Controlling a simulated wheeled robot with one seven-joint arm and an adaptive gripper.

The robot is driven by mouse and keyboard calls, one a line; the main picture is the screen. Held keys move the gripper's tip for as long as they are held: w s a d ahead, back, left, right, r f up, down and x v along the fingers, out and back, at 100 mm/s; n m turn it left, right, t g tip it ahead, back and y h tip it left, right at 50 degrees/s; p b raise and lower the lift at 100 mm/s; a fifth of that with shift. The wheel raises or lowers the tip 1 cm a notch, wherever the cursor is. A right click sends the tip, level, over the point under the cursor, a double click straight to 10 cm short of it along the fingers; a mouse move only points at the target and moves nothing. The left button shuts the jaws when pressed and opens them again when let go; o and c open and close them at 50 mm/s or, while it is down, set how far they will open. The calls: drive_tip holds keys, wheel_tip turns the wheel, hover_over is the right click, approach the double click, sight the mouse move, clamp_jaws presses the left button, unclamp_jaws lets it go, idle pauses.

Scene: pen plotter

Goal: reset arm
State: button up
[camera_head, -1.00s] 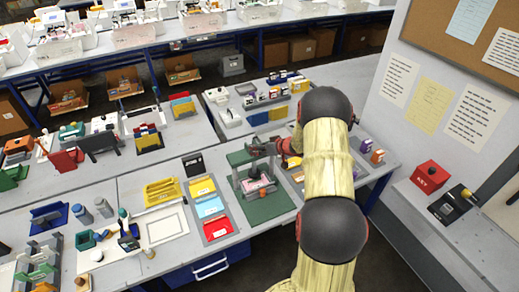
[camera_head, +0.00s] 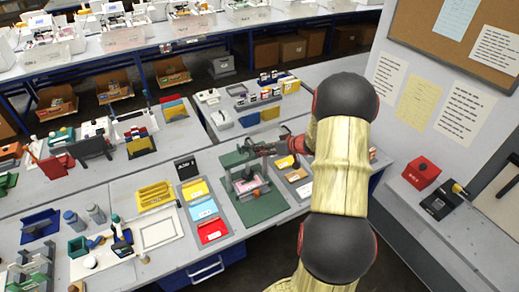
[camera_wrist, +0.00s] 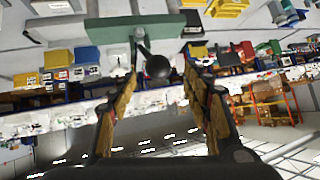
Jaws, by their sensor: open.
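A green device (camera_head: 262,210) with a pink-and-white piece (camera_head: 251,186) on its base stands on the grey table, near the picture's middle in the head view. My gripper (camera_head: 268,147) is at the device's upper part, reaching in from the right. In the wrist view the device's green base (camera_wrist: 110,30) is at the top, and a lever with a round black knob (camera_wrist: 158,67) sticks out from it. My gripper (camera_wrist: 163,78) is open, with its two fingers on either side of the knob. No contact between fingers and knob is visible. The head view is too small to show the fingertips clearly.
Yellow, blue and red trays (camera_head: 203,209) stand left of the device. A tray of small compartments (camera_head: 295,177) lies to its right, close under my arm. A red box (camera_head: 422,172) sits on the right-hand bench. The floor in front is clear.

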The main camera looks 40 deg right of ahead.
drive_tip(key=shift+s+r, duration=0.3)
drive_tip(key=shift+s, duration=0.1)
idle(0.3)
